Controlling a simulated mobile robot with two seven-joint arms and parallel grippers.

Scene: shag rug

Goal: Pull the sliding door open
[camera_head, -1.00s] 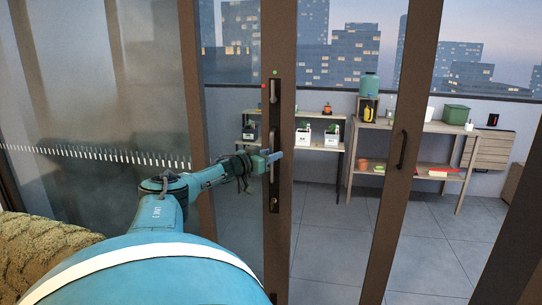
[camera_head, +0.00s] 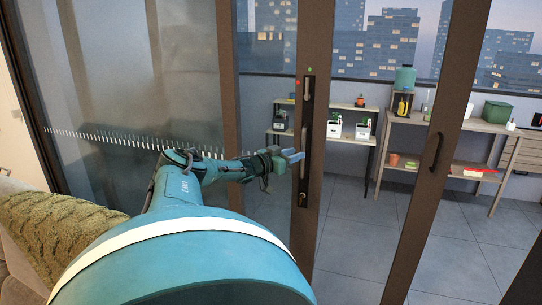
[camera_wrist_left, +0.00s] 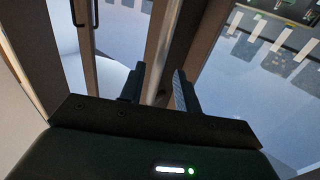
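The sliding door's dark brown upright (camera_head: 311,215) stands near the middle of the head view. It carries a vertical bar handle (camera_head: 303,150), with a lock plate above and a keyhole below. My left gripper (camera_head: 292,156) is beside the handle, its pale fingertips pointing right and just at or short of the bar; I cannot tell if they touch. In the left wrist view, the fingers (camera_wrist_left: 158,88) are apart, with a brown upright (camera_wrist_left: 157,40) beyond the gap. No object is clearly held between them. My right gripper is not in view.
A frosted glass panel (camera_head: 125,80) is at left. Another brown upright with a dark handle (camera_head: 436,152) is at right. Shelves (camera_head: 450,122) with pots and boxes stand beyond on a tiled floor. A sofa with a knitted throw (camera_head: 60,235) is at lower left.

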